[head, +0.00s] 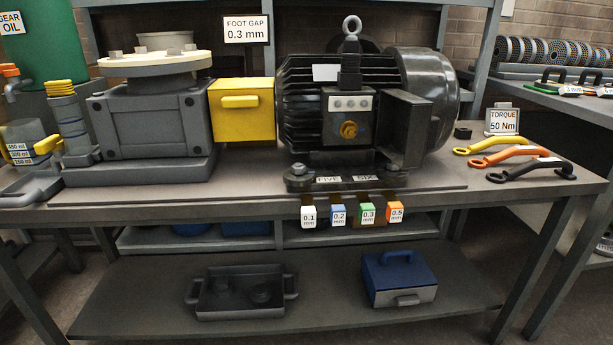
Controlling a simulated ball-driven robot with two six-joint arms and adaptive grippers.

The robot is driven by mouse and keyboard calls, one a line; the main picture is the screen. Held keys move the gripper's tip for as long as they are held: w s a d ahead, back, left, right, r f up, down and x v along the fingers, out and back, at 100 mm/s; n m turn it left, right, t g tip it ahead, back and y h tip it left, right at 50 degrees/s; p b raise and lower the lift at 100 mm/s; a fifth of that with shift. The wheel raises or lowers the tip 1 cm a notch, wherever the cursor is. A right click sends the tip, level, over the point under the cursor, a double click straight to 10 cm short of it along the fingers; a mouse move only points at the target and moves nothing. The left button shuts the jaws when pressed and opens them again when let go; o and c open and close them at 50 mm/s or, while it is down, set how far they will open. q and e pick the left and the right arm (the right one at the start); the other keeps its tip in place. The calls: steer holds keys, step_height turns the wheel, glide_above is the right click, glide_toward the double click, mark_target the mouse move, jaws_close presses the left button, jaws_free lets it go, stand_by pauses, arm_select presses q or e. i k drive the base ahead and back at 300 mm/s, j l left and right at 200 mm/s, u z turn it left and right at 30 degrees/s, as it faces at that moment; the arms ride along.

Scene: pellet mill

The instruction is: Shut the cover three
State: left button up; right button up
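No label reading three shows, so I cannot tell which part is cover three. A yellow box-shaped cover (242,110) with a yellow handle on its front sits between the grey gearbox (150,122) and the black motor (335,105). It looks closed over what lies between them, which is hidden. The motor's base carries labels reading five and six (348,179). Neither of my grippers is in view.
Coloured gauge tags (352,215) hang at the bench's front edge. The lower shelf holds a dark pan (240,303) and a blue-lidded box (398,278).

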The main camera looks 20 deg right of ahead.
mark_target(406, 128)
steer(key=i+l+u, duration=0.1)
steer(key=l, duration=0.5)
steer(key=i+l+u, duration=0.1)
steer(key=l, duration=0.45)
steer(key=i+l+u, duration=0.1)
steer(key=l, duration=0.5)
steer(key=i+l+u, duration=0.1)
steer(key=l, duration=0.55)
steer(key=i+l+u, duration=0.1)
steer(key=l, duration=0.5)
steer(key=k+l+z, duration=0.1)
steer(key=l, duration=0.2)
steer(key=k+l, duration=0.2)
steer(key=l, duration=0.15)
steer(key=k+l+z, duration=0.15)
steer(key=l, duration=0.15)
